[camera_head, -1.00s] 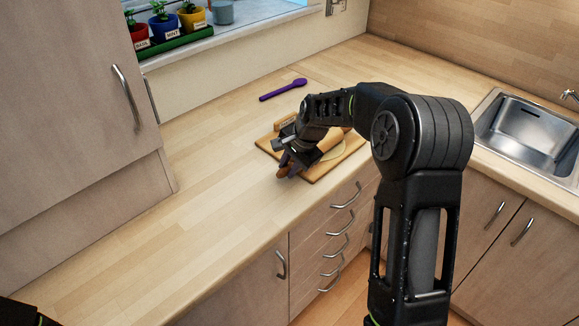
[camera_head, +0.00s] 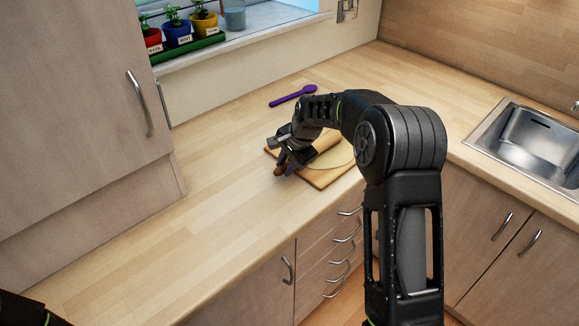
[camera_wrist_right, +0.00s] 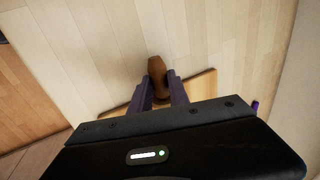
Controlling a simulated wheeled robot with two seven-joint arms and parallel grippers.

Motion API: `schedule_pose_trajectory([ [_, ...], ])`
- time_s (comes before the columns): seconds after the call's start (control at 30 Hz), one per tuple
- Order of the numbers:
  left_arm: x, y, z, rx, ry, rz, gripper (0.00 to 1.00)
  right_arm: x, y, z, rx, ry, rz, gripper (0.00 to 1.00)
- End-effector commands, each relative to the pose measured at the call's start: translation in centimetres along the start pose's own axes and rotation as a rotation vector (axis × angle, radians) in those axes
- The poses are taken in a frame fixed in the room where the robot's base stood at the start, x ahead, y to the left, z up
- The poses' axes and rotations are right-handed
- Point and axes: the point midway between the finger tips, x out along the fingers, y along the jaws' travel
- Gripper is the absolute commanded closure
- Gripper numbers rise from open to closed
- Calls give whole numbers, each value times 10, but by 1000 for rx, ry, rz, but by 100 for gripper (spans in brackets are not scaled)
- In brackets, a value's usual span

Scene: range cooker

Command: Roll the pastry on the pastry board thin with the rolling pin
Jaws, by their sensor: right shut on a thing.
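The pastry board (camera_head: 322,179) lies on the wooden worktop near its front edge. The pale flattened pastry (camera_head: 340,155) lies on the board, partly hidden by my right arm. The rolling pin (camera_head: 327,141) lies across the board, its near handle held in my right gripper (camera_head: 286,163). In the right wrist view the brown handle (camera_wrist_right: 156,68) shows between the fingers of my right gripper (camera_wrist_right: 159,88), which are shut on it. A corner of the board (camera_wrist_right: 205,84) shows behind them. At the head view's lower left corner a dark part of my left arm shows; its gripper is out of view.
A purple spoon (camera_head: 293,96) lies on the worktop behind the board. Potted herbs (camera_head: 178,32) stand on the windowsill. A sink (camera_head: 527,140) is at the right. A tall cabinet (camera_head: 80,90) rises at the left. The worktop left of the board is clear.

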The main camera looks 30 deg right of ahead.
Motion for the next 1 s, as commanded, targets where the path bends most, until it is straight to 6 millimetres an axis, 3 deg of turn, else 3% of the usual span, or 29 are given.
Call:
schedule_pose_trajectory([
  [0.2, -4, 2, 0, 0, 0, 0, 0, 8, -13, 0, 0, 0, 4, 100],
  [0.67, -6, 2, 0, 0, 0, 0, 0, 11, -16, 1, 0, -2, 7, 100],
  [1.0, -15, 6, 0, 0, 0, 0, 0, 19, -41, 1, 0, -2, 7, 100],
])
